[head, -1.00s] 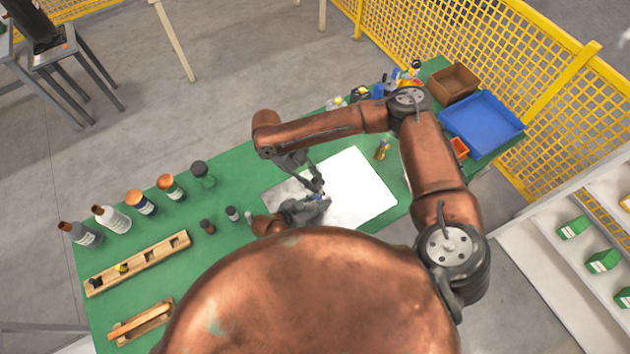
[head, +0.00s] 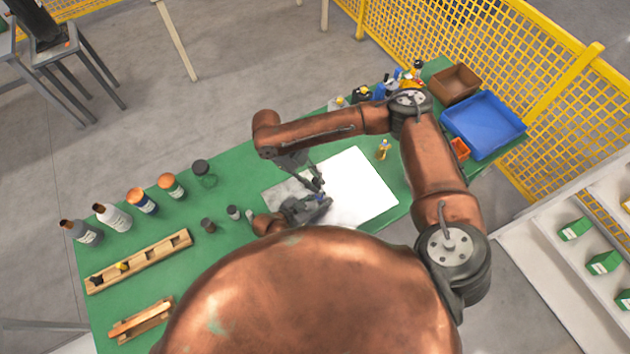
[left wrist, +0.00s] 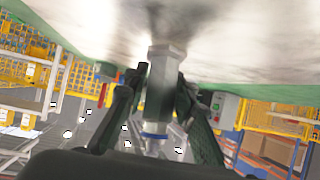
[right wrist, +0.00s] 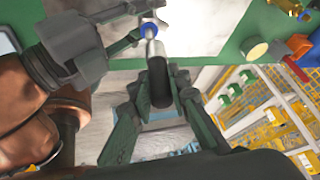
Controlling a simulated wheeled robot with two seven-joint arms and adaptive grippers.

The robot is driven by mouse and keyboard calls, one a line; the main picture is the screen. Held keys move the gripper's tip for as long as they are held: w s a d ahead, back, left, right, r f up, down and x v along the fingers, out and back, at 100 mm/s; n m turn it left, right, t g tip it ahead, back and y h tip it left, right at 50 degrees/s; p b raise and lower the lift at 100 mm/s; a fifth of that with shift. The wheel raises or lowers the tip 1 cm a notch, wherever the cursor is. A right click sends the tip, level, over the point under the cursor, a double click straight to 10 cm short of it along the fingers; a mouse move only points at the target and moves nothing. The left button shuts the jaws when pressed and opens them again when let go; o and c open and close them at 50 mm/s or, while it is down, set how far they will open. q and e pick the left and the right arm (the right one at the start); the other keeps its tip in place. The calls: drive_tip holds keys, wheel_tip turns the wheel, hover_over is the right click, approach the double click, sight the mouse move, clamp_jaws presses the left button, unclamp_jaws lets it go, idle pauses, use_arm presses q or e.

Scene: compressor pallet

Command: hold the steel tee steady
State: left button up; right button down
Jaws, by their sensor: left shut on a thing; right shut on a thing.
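The steel tee (left wrist: 158,95) is a bright metal fitting with a hex section and a blue ring, in the left wrist view. My left gripper (head: 318,203) is shut on it above the pale sheet; its fingers (left wrist: 152,100) stand on both sides of the fitting. My right gripper (head: 318,187) comes down from above, close to the left one. In the right wrist view its fingers (right wrist: 160,95) are shut on a dark cylindrical part (right wrist: 159,80). A steel end and blue ring (right wrist: 149,30) show beyond that part, by my left gripper. Whether they touch is unclear.
The white sheet (head: 360,187) lies on the green table (head: 235,265). Bottles (head: 115,217) and wooden racks (head: 140,262) stand at left. A blue tray (head: 483,125), brown box (head: 455,83) and small orange bin (head: 459,149) sit at right. A small yellow item (head: 384,149) stands beside the sheet.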

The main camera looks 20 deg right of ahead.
drive_tip(key=shift+f, duration=0.55)
idle(0.4)
drive_tip(key=shift+r, duration=0.3)
drive_tip(key=shift+s+f, duration=0.1)
drive_tip(key=shift+f, duration=1.55)
idle(1.3)
drive_tip(key=c, duration=1.7)
unclamp_jaws()
drive_tip(key=shift+c, duration=0.2)
drive_tip(key=v, duration=1.2)
drive_tip(key=shift+s, duration=0.1)
